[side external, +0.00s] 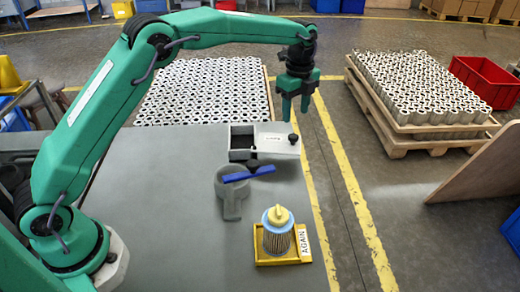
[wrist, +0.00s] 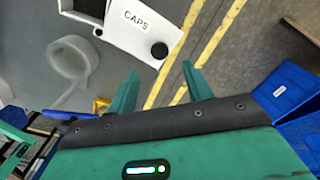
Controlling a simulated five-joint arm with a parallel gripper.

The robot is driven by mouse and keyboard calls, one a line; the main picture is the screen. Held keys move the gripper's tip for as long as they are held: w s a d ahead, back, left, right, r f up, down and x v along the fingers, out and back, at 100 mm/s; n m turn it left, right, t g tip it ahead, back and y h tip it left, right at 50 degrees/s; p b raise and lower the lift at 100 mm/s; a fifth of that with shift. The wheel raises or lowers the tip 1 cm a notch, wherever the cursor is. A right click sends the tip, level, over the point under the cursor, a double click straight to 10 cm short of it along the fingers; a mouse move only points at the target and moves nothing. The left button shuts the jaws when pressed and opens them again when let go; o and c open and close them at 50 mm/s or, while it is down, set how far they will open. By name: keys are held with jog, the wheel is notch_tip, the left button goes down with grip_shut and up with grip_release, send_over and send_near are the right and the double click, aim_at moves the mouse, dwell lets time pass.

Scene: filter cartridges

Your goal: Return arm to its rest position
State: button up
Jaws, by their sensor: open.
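My gripper (side external: 295,110) is open and empty, raised above the table's right side, over the right end of the CAPS box. In the wrist view its two green fingers (wrist: 162,76) stand apart with nothing between them. The CAPS box (side external: 266,153) has a white top with a black knob at its right and a dark open compartment at its left; it also shows in the wrist view (wrist: 140,37). A ribbed filter cartridge (side external: 277,240) with a yellow cap stands upright on the yellow AGAIN tray (side external: 265,262).
A grey round holder (side external: 232,206) with a handle stands in front of the box. A blue bar (side external: 248,174) lies at its upper edge. Cartridge pallets (side external: 400,142) and a red crate (side external: 487,80) stand beyond. The table (side external: 160,245) left of the tray is clear.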

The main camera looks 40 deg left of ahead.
jog(key=shift+r, duration=0.1)
jog(key=s+a+r+n+t, duration=0.1)
jog(key=s+a+r+n, duration=0.35)
jog(key=s+r, duration=0.3)
jog(key=s+a+r+n+t, duration=0.25)
jog(key=s+r+n, duration=0.35)
jog(key=s, duration=0.3)
jog(key=s+a+f+n+t, duration=0.1)
jog(key=s+n, duration=0.3)
jog(key=s, duration=0.5)
jog(key=s+a+f+n+t, duration=0.1)
jog(key=s+a+f+n, duration=0.2)
jog(key=s, duration=0.7)
jog(key=shift+s+n, duration=0.3)
jog(key=shift+n, duration=0.95)
